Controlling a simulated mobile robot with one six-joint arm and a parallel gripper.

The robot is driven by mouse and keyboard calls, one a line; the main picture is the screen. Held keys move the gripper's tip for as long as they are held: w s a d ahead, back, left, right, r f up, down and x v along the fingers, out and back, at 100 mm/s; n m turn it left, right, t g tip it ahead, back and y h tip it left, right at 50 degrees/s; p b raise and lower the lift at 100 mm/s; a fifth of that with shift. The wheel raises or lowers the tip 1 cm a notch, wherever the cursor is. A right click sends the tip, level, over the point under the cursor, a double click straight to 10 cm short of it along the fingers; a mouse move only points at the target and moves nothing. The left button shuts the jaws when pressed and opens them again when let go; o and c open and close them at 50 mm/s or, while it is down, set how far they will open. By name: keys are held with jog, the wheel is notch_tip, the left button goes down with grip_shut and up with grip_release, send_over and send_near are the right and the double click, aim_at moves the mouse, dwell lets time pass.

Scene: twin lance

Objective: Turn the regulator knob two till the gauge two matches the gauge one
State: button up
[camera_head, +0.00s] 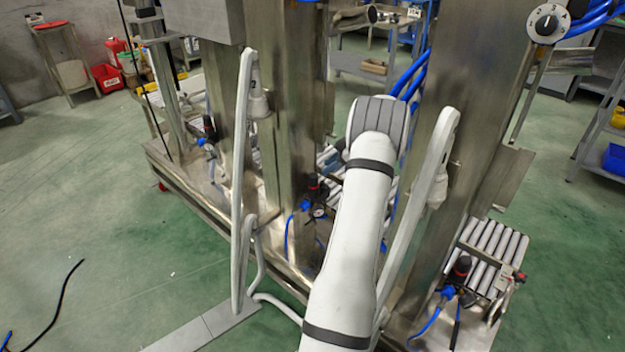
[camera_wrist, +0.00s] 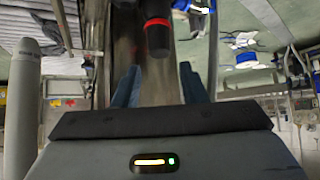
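In the wrist view my gripper (camera_wrist: 160,72) is open, its two blue fingers apart with nothing between their tips. A black regulator knob with a red ring (camera_wrist: 157,38) is just beyond the tips, roughly centred in the gap. The head view shows a left regulator knob (camera_head: 208,121), a middle one (camera_head: 313,184) and a right one (camera_head: 462,265), all black with red. Small gauges sit beside the left regulator (camera_head: 210,149) and middle regulator (camera_head: 319,213); their needles are too small to read. Which is knob two is not clear. My arm hides my gripper in the head view.
Tall steel columns (camera_head: 285,90) and (camera_head: 480,110) stand close around my arm. Grey bent tubes (camera_head: 241,170) and (camera_head: 425,190) rise on both sides of it. Blue hoses (camera_head: 418,75) hang behind. The green floor (camera_head: 120,225) is open at left.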

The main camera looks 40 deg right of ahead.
aim_at(315, 175)
jog(key=x, duration=0.7)
jog(key=shift+w+f+b, duration=0.25)
jog(key=shift+f+b, duration=0.05)
jog(key=shift+b, duration=0.1)
jog(key=c, duration=0.7)
